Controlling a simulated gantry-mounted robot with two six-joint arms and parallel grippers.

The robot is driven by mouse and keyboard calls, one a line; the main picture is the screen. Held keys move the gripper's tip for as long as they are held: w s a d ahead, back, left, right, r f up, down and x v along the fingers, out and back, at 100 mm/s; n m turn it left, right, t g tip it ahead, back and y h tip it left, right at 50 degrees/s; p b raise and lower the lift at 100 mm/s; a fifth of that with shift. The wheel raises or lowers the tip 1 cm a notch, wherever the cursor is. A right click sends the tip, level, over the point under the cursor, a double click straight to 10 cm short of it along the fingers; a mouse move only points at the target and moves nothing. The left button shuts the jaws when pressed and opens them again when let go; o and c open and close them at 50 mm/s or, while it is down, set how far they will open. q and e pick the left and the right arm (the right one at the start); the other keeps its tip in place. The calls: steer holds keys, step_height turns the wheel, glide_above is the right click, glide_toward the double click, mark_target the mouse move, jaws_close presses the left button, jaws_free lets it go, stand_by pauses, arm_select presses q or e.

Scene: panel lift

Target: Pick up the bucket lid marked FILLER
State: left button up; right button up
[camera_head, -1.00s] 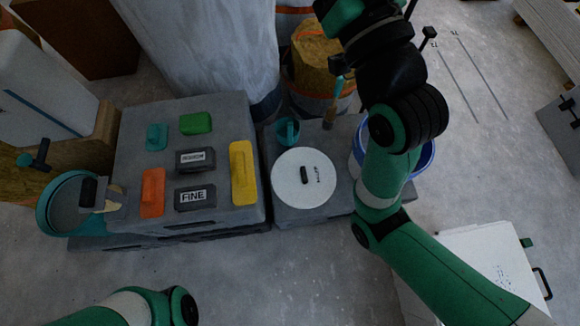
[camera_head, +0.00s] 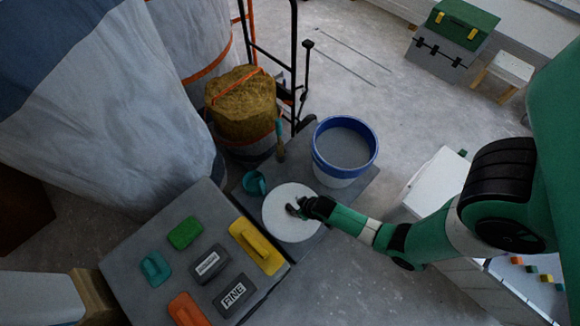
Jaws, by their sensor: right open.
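The round white bucket lid (camera_head: 288,227) lies flat on a low grey block beside the larger grey block. Its dark handle is partly covered by my right gripper, and I cannot read any lettering on it. My right gripper (camera_head: 297,208) is open at the handle, low over the middle of the lid. I cannot tell whether its fingers touch the handle. My left gripper is out of view.
A white bucket with a blue rim (camera_head: 343,150) stands behind the lid, and a teal cup (camera_head: 254,183) stands to its left. A yellow float (camera_head: 257,246) and a block marked FINE (camera_head: 233,295) lie on the larger grey block.

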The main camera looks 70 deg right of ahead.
steer(key=b, duration=0.3)
glide_above(293, 210)
steer(key=s, duration=0.2)
steer(key=f, duration=0.4)
steer(key=shift+w+a+f, duration=0.1)
steer(key=shift+a+f, duration=0.2)
steer(key=shift+a, duration=0.05)
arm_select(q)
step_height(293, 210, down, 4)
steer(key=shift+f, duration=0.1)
arm_select(e)
steer(key=shift+w, duration=0.15)
steer(key=b+x, duration=0.4)
steer(key=x, duration=0.1)
steer(key=shift+s+a+f+b, duration=0.1)
steer(key=shift+s+f+b, duration=0.15)
steer(key=shift+b, duration=0.1)
steer(key=shift+w+r, duration=0.1)
steer(key=shift+r, duration=0.05)
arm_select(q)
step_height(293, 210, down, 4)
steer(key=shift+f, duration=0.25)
arm_select(e)
jaws_close()
